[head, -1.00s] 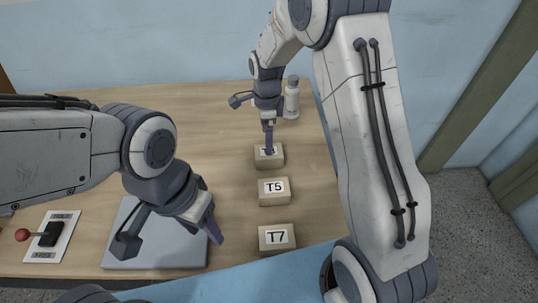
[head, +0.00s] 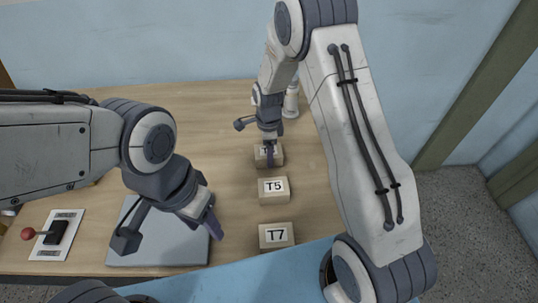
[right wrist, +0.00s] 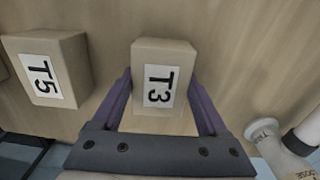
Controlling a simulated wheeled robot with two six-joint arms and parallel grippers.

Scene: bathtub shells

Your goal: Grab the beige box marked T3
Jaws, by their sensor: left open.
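The beige box marked T3 (right wrist: 150,98) lies between the two purple fingers of my right gripper (right wrist: 163,95) in the right wrist view. The fingers are apart, one along each side of the box, with a narrow gap showing. In the head view the T3 box (head: 276,158) is the farthest of the beige boxes, its label partly hidden by my right gripper (head: 270,155). My left gripper (head: 213,224) is open and empty, over the right part of a grey plate, away from the box.
Box T5 (head: 273,191) and box T7 (head: 276,236) stand in a row nearer the front. A white bottle (head: 291,103) stands behind T3, partly hidden by my right arm. A grey plate (head: 150,255) and a red-knobbed lever panel (head: 64,226) lie at left. The table's back left is clear.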

